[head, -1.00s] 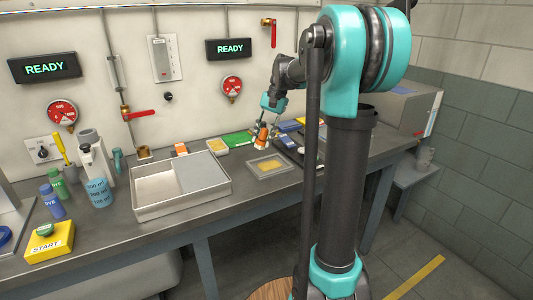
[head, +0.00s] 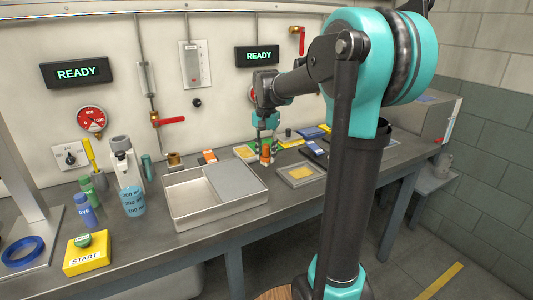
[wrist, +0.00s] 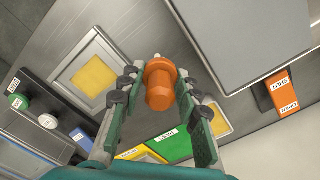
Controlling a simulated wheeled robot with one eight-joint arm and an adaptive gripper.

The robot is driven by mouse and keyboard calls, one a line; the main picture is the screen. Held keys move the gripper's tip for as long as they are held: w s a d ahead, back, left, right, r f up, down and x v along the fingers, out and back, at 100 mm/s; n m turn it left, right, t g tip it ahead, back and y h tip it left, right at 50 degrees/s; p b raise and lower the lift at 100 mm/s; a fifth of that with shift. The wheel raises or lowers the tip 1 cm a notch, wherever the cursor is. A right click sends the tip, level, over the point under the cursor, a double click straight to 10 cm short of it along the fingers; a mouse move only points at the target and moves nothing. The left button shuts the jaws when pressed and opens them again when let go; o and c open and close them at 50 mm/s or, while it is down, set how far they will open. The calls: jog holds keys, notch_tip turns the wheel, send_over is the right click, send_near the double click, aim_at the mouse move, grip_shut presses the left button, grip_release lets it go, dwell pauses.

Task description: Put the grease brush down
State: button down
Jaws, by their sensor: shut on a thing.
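My gripper (head: 266,138) is over the back of the bench, pointing down. It is shut on an orange cylindrical piece (head: 265,153), taken to be the grease brush. In the wrist view the orange piece (wrist: 160,92) sits between the two fingers of my gripper (wrist: 157,78), seen nearly end-on. I cannot make out bristles. Whether its lower end touches the bench is not clear.
A metal tray (head: 172,212) stands left of my gripper, and a framed yellow pad (head: 302,172) lies to its right. A green labelled board (wrist: 176,146) and an orange labelled block (wrist: 281,93) are nearby.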

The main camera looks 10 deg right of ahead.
aim_at(266, 145)
jog(key=shift+f, duration=2.5)
jog(key=shift+f, duration=0.2)
jog(key=shift+f, duration=0.55)
jog(key=shift+f, duration=0.2)
jog(key=c, duration=1)
grip_release()
notch_tip(266, 145, up, 12)
